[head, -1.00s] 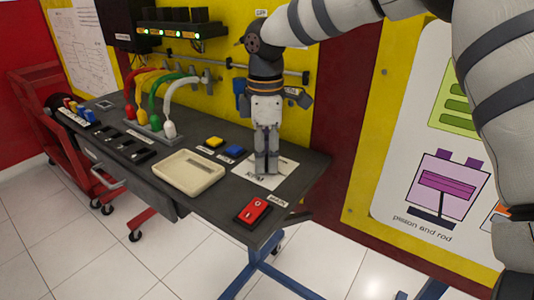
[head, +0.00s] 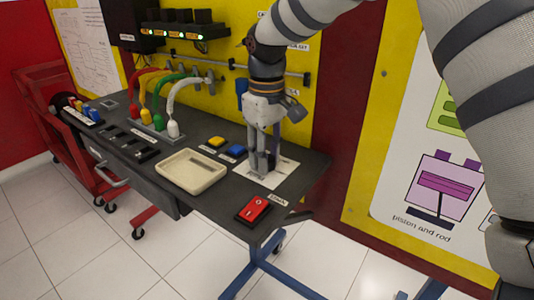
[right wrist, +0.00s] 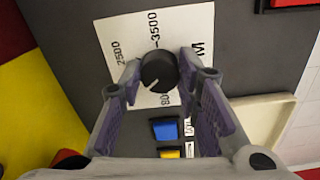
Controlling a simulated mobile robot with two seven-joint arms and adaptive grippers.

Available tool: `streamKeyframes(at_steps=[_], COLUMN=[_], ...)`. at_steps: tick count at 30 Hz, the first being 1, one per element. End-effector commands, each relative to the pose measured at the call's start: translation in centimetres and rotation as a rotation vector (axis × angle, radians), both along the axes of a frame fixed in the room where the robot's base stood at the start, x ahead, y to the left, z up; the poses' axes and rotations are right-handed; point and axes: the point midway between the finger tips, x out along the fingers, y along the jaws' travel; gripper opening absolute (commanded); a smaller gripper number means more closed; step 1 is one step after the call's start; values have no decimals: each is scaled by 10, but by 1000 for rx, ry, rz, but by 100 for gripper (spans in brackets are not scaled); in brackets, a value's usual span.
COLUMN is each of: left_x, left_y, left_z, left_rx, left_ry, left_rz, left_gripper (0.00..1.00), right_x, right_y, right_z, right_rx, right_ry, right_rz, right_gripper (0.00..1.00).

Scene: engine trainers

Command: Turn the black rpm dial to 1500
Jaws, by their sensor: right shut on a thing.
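The black rpm dial (right wrist: 159,71) shows in the right wrist view, on a white card (right wrist: 111,29) printed with "2500" and "3500"; other figures are partly hidden. Its white pointer line points toward the lower left of that view. I cannot make out the exact value it marks. My right gripper (right wrist: 160,68) is shut on the dial, one finger on each side. In the head view my right gripper (head: 262,165) points down at the white card (head: 283,171), and its fingers hide the dial. My left gripper is not in view.
A blue button (head: 236,151) and a yellow button (head: 217,141) sit left of the card. A beige tray (head: 163,174) and a red switch (head: 253,209) lie nearer the front of the dark table (head: 215,209). Colored cables (head: 155,95) stand farther left.

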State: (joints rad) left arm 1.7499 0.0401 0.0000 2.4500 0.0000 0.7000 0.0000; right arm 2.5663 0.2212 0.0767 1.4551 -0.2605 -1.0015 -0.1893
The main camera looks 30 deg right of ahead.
Motion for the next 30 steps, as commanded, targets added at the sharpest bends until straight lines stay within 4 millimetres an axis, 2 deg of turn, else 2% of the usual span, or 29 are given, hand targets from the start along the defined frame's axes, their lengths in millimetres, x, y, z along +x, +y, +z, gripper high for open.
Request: streamKeyframes(at_steps=[9,25,26,27,28,30], left_x=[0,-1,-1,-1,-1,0], left_y=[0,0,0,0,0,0], left_z=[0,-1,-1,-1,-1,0], left_rx=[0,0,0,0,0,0], left_ry=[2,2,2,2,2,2], left_rz=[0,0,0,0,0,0], left_gripper=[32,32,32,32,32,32], right_x=[-1,-1,-1,-1,-1,-1], right_y=[0,1,1,1,1,0], right_z=[-2,-3,-3,-3,-2,-2], right_rx=[0,2,2,2,2,1], right_ry=[4,6,6,7,6,4], right_rz=[-101,-118,-117,-117,-117,-117], right_gripper=[2,2,37,46,51,51])
